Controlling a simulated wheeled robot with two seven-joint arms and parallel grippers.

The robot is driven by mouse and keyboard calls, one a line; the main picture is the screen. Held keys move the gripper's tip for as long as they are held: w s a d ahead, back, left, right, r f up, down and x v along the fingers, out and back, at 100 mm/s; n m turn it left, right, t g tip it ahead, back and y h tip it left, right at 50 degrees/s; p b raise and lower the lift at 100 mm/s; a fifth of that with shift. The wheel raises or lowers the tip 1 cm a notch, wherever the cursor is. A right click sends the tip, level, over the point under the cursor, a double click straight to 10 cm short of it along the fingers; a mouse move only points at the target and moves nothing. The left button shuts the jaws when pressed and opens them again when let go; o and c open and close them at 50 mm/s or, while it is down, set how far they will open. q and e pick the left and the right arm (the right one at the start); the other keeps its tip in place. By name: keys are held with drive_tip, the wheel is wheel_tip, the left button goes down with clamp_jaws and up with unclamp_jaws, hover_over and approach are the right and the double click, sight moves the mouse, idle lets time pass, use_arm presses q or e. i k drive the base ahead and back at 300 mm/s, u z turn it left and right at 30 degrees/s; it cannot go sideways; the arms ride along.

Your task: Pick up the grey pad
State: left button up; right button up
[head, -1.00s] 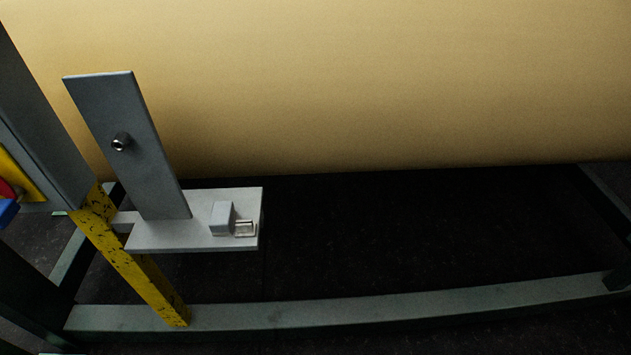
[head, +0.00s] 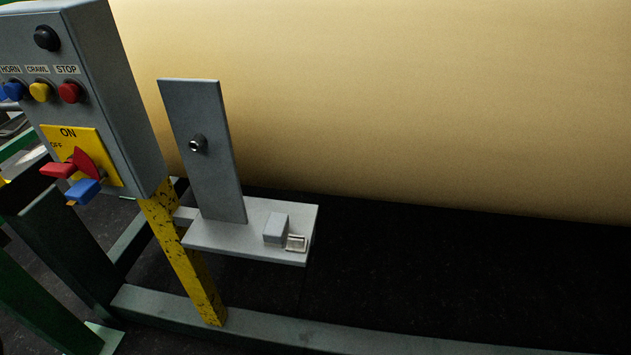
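A small grey block, which looks like the grey pad (head: 275,228), sits on a light grey shelf (head: 220,239) in the head view. A small metallic clip-like piece (head: 296,243) lies right beside it, near the shelf's front right corner. An upright grey plate (head: 203,165) with a round metal knob (head: 197,143) stands at the left part of the shelf. Neither of my grippers shows in the head view.
A grey control box (head: 85,75) with buttons and a red switch handle (head: 70,165) stands at the left on a yellow post (head: 188,262). A large tan roll (head: 400,110) fills the back. A green-grey floor rail (head: 300,333) crosses the front.

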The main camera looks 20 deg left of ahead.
sight(275, 231)
drive_tip(key=k, duration=0.15)
drive_tip(key=i, duration=0.15)
drive_tip(key=u, duration=1.25)
